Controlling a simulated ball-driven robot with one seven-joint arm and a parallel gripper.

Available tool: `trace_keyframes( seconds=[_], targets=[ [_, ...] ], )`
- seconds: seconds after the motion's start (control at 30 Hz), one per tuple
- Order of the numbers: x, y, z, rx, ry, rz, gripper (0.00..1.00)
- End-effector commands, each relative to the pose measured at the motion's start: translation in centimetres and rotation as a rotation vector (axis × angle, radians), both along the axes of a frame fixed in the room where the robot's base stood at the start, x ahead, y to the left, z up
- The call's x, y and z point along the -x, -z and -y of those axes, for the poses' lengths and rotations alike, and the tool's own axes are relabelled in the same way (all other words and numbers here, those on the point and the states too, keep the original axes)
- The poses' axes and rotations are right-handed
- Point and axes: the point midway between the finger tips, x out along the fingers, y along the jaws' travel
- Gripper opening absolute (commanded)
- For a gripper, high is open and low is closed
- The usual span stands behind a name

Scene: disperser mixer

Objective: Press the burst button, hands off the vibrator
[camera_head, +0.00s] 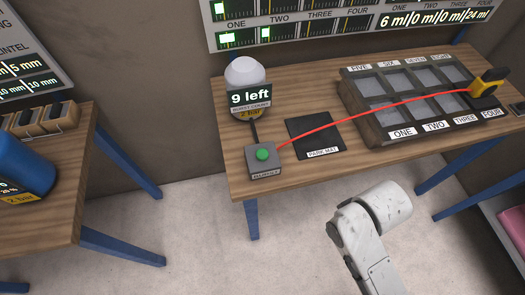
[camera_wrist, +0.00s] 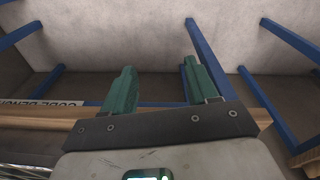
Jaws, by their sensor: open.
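A green button (camera_head: 262,154) sits on top of a small grey box (camera_head: 265,170) at the front left of the wooden table; the box's label is too small to read surely. Behind it stands a white-domed unit (camera_head: 245,73) with a display reading "9 left" and a "2 bar" label. A yellow and black device (camera_head: 488,83), perhaps the vibrator, sits at the tray's right end; a red line (camera_head: 375,117) runs from it to near the grey box. My gripper (camera_wrist: 157,88) shows two green fingers spread apart with nothing between them. Its fingertips do not show in the head view.
A grey tray (camera_head: 383,139) with several numbered compartments fills the table's right part. A black park mat (camera_head: 315,136) lies between tray and button box. A blue container (camera_head: 20,165) stands on the left table (camera_head: 70,200). My white arm is in front of the table's edge.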

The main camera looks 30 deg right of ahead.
Motion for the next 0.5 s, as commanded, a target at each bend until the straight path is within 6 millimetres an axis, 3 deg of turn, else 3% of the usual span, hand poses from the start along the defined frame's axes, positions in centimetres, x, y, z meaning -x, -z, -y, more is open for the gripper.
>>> trace_keyframes(
  seconds=[0.07,0.5],
  targets=[
    [0.00,0.00,0.00,0.000,0.000,0.000,0.50],
    [0.00,0.00,0.00,0.000,0.000,0.000,0.08]
  ],
)
